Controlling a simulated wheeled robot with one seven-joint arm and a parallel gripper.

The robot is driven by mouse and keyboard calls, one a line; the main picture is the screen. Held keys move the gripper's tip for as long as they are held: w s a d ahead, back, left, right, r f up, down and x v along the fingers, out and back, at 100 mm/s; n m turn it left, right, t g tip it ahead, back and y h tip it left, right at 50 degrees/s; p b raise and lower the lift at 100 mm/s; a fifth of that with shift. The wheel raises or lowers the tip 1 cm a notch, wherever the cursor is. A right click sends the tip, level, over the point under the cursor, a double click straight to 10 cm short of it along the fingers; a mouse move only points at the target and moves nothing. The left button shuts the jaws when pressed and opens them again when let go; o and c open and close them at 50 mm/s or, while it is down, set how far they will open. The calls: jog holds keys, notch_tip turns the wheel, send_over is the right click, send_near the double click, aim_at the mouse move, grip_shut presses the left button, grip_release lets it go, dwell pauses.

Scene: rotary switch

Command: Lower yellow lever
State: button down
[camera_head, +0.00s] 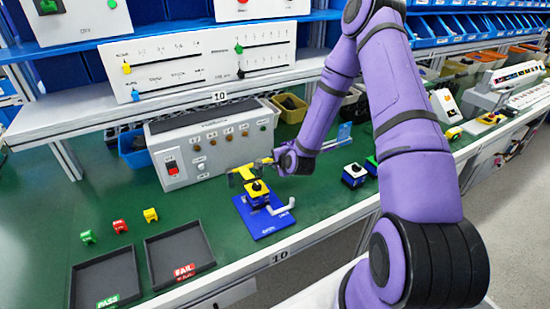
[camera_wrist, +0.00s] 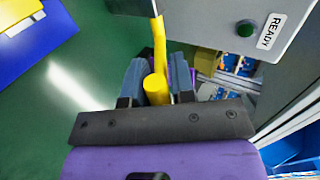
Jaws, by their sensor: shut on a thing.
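A yellow lever shows in the head view (camera_head: 244,171), in front of the grey control box (camera_head: 205,145). In the wrist view the lever (camera_wrist: 159,45) runs down from the edge of the box, and its round knob (camera_wrist: 156,88) lies between my two fingers. My gripper (camera_head: 268,163) is shut on the lever, and its fingers (camera_wrist: 157,80) show on both sides of the knob. The lever's joint with the box is not clear in either view.
A yellow and blue rotary switch (camera_head: 257,195) stands on a blue base (camera_head: 262,228) close to my gripper. Two black trays (camera_head: 105,275) lie at lower left. White and blue parts (camera_head: 354,174) lie to the right.

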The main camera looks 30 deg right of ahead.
jog(key=shift+s+f, duration=0.3)
jog(key=shift+f, duration=0.15)
dwell(0.3)
jog(key=c, duration=1)
grip_release()
jog(key=shift+o, duration=0.2)
jog(key=v, duration=1)
jog(key=shift+s+r, duration=0.2)
jog(key=shift+s, duration=0.15)
